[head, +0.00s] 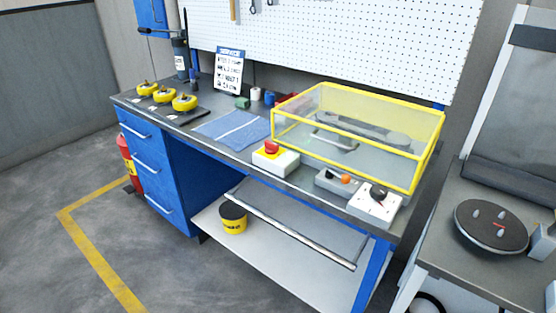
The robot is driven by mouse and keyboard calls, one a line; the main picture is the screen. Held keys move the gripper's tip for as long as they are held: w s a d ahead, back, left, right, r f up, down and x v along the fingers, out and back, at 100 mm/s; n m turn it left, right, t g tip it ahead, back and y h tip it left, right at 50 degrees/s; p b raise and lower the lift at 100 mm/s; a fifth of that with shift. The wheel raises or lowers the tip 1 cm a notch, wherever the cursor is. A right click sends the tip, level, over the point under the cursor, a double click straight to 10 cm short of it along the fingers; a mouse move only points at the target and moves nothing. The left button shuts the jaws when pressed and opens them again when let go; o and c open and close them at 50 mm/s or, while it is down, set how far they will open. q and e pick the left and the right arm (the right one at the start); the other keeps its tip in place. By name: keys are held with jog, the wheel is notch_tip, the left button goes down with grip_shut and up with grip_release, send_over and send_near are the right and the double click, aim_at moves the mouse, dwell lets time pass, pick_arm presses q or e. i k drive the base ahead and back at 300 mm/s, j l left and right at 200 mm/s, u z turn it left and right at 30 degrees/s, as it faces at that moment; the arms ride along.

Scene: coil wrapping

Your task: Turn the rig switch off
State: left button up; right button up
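Three control boxes stand along the front edge of the workbench (187,125). One is a white box with a red knob (271,147) on a yellow base. To its right is a grey box (328,184) with a small black switch (330,174) and an orange button or lamp (346,179). Farther right is a white box (366,205) with a black round knob (378,192). I cannot tell which of these is the rig switch, nor its on or off position. Neither of my grippers is in view.
A clear cover with a yellow frame (425,165) stands behind the boxes. A blue cloth (233,128), several yellow-and-black items (184,102) and a sign (229,70) are farther left. A side table with a dark disc (491,226) stands at right.

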aim_at(270, 148)
jog(key=i+l+u, duration=0.15)
jog(key=u, duration=0.35)
jog(key=i+l+u, duration=0.2)
jog(key=u, duration=0.3)
